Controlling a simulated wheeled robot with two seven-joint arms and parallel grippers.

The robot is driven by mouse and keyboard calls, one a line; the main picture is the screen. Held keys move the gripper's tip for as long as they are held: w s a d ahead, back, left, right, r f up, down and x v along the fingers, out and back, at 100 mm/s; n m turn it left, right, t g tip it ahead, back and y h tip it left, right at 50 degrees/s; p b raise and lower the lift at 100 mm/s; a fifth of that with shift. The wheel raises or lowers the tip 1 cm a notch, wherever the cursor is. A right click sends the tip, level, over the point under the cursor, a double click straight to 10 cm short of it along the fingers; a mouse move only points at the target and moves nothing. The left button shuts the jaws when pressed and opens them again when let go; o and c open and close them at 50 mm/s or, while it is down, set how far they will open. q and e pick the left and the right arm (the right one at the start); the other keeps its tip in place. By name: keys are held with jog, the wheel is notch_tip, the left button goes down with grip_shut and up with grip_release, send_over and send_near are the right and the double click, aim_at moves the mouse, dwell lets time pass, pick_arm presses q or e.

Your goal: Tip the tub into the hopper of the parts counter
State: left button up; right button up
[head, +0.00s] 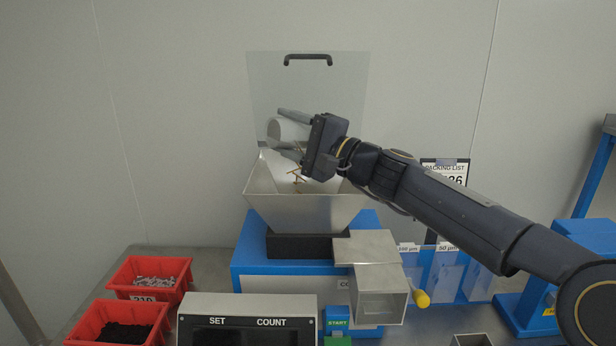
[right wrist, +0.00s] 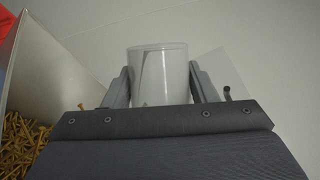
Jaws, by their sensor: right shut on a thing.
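The white tub (head: 287,130) is held above the steel hopper (head: 300,208) of the blue parts counter (head: 245,262). It is tilted, and several brass screws (head: 298,178) are in the air below it. My right gripper (head: 281,131) is shut on the tub, with one finger on each side. In the right wrist view the tub (right wrist: 160,75) stands out between the two fingers (right wrist: 160,88). There, many brass screws (right wrist: 22,145) lie against the hopper wall (right wrist: 55,75). The hopper floor is hidden in the head view. My left gripper is out of view.
A clear lid (head: 262,85) with a black handle stands raised behind the hopper. A SET/COUNT display box (head: 248,305) is in front. Red bins (head: 150,270) of small parts are at left. A steel chute (head: 383,288) and a yellow knob (head: 421,298) are at right.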

jog(key=shift+w+d+r+m+t+b, duration=0.15)
jog(key=shift+m+t+b, duration=0.15)
jog(key=shift+m+b, duration=0.25)
dwell(0.4)
